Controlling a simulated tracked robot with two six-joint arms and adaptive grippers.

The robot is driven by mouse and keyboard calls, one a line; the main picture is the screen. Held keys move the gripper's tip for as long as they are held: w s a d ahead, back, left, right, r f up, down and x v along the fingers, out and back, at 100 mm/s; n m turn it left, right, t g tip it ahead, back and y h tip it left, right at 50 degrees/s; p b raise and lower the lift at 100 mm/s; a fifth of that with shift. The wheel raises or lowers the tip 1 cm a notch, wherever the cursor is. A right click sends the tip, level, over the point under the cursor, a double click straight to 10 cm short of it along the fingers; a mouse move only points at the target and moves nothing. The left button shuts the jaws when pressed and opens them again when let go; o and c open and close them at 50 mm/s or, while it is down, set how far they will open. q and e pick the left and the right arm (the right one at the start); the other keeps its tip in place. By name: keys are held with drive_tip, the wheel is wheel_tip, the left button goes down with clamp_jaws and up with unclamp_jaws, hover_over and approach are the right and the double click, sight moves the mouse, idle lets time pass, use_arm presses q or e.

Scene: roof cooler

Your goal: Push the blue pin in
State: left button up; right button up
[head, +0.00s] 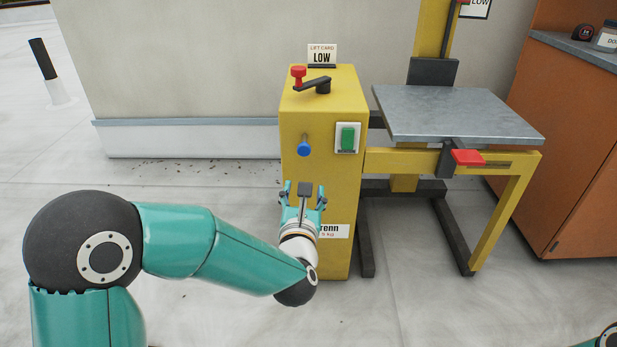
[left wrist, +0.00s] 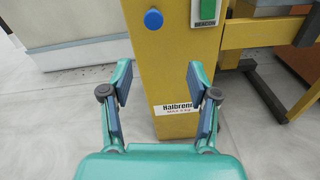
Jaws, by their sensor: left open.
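The blue pin (head: 304,149) sticks out of the front face of the yellow post (head: 325,196), left of a green switch. It also shows in the left wrist view (left wrist: 153,19), at the top and above the fingers. My left gripper (head: 305,188) is in front of the post, below the pin and apart from it. Its fingers are spread with nothing between them, as the left wrist view also shows (left wrist: 160,85). How far the fingertips are from the post's face is hard to tell. My right gripper does not show.
The green switch (head: 348,138) is right of the pin. A grey lift platform (head: 455,115) and a red lever (head: 467,157) are to the right. An orange cabinet (head: 575,140) stands far right.

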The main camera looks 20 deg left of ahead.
sight(304, 151)
use_arm(q)
drive_tip(key=w+a, duration=0.1)
drive_tip(key=w, duration=0.4)
drive_tip(key=w+a+n+b, duration=0.1)
drive_tip(key=w+a, duration=0.1)
drive_tip(key=w, duration=0.3)
drive_tip(key=w+a+n, duration=0.1)
drive_tip(key=w+a, duration=0.1)
drive_tip(key=w, duration=0.4)
drive_tip(key=shift+r+t+y+b, duration=0.25)
drive_tip(key=shift+t+y+b, duration=0.05)
drive_tip(key=shift+y+b, duration=0.1)
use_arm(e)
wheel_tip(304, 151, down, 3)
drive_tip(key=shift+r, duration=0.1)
use_arm(q)
clamp_jaws()
